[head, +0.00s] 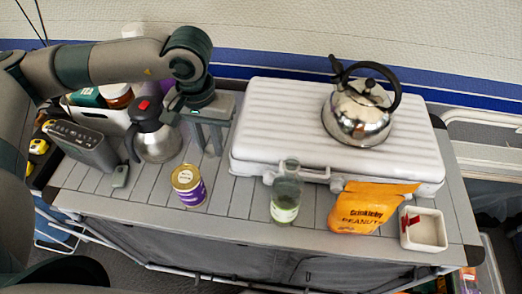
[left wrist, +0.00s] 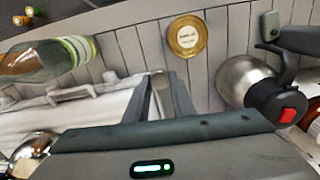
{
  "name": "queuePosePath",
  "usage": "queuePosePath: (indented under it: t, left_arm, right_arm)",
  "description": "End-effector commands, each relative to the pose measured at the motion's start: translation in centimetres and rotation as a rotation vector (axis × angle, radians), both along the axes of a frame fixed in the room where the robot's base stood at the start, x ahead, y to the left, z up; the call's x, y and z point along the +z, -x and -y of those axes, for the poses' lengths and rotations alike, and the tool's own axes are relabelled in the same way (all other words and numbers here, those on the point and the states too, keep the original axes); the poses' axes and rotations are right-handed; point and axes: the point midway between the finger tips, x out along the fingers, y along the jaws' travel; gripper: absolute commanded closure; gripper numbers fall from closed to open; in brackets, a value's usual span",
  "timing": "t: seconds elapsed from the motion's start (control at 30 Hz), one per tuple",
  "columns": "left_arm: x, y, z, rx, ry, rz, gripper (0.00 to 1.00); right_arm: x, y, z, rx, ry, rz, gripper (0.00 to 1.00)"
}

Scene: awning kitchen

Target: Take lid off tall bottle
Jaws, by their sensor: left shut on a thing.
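The tall bottle (head: 285,196) is clear greenish glass with a pale label low on its side. It stands upright on the slatted table in front of the white case, and no lid shows on its top. It also shows at the upper left of the left wrist view (left wrist: 42,62), its neck cut off by the frame. My left gripper (head: 212,150) is left of the bottle, apart from it, above the table. Its fingers (left wrist: 162,85) are shut on a small pale thing, partly hidden, which looks like the lid. My right gripper is not in view.
A kettle (head: 358,113) stands on the white case (head: 265,125). A steel jug (head: 155,137) with a red button is left of my gripper. A purple tin (head: 188,186), an orange peanut bag (head: 366,208) and a square white dish (head: 424,230) stand along the front.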

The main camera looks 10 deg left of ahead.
Motion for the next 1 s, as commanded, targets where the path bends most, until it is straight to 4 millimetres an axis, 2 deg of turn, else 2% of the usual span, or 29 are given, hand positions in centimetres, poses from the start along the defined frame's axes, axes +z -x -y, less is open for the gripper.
queuePosePath:
  t: [0.07, 0.1, 0.2, 0.27, 0.43, 0.57, 1.0]
  left_arm:
    - [0.0, 0.0, 0.0, 0.0, 0.0, 0.0, 1.0]
    - [0.0, 0.0, 0.0, 0.0, 0.0, 0.0, 1.0]
    - [0.0, 0.0, 0.0, 0.006, 0.0, 0.0, 1.0]
    - [0.0, 0.0, 0.0, 0.019, 0.0, 0.0, 1.0]
    - [-0.1, -0.2, 0.0, 0.123, 0.002, 0.002, 1.0]
    - [-0.2, -0.5, 0.1, 0.284, 0.004, 0.003, 1.0]
    - [-1.0, -2.0, 0.0, 1.108, 0.014, 0.009, 1.0]
  right_arm:
    - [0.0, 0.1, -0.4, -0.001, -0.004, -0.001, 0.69]
    - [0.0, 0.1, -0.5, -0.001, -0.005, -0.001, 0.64]
    - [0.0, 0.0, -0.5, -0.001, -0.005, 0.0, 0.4]
    - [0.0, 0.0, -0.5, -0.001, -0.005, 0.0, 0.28]
    - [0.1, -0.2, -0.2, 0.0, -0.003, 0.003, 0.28]
    - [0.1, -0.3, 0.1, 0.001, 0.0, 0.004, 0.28]
    - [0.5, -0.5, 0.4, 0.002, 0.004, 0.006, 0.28]
